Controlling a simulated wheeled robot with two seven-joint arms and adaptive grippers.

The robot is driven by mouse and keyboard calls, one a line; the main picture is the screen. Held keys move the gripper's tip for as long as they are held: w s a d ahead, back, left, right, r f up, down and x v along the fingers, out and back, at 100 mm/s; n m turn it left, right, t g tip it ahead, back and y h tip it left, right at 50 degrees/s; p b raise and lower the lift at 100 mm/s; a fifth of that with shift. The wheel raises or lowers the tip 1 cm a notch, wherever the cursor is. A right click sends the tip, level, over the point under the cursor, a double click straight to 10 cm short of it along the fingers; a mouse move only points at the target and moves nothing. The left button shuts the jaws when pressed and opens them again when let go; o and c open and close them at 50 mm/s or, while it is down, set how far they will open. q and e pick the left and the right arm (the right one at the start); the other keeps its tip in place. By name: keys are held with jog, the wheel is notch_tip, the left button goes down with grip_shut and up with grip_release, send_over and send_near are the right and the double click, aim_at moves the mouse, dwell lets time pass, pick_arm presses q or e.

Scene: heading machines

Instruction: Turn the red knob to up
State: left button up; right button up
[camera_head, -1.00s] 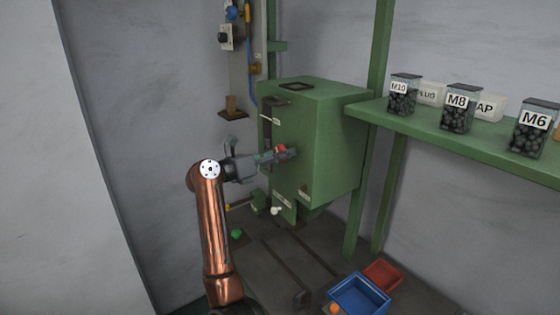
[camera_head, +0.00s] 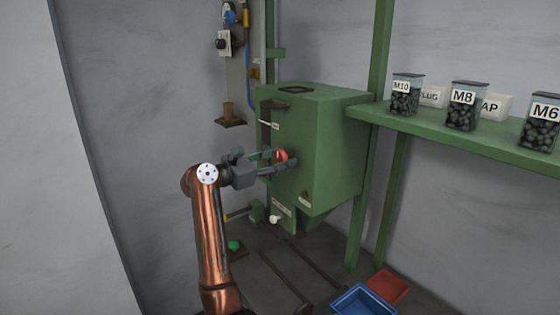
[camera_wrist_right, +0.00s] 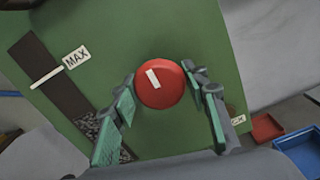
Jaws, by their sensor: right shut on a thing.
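The red knob (camera_head: 281,156) is on the front face of the green machine box (camera_head: 318,150). In the right wrist view the round red knob (camera_wrist_right: 168,93) carries a short white mark, tilted a little from upright in that picture. My right gripper (camera_head: 279,160) comes in from the left and is shut on the knob. In the wrist view the fingers of my right gripper (camera_wrist_right: 163,82) lie on either side of the knob's rim. My left gripper is not in view.
A slot with a MAX label (camera_wrist_right: 76,57) runs beside the knob. A white-tipped lever (camera_head: 274,219) is lower on the machine. A green shelf (camera_head: 440,130) with labelled jars stands to the right. Blue (camera_head: 363,301) and red (camera_head: 387,286) bins are on the floor.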

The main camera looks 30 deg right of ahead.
jog(key=shift+f, duration=0.15)
jog(key=o, duration=1.1)
jog(key=shift+o, duration=0.2)
jog(key=s+a, duration=0.1)
jog(key=a, duration=1.1)
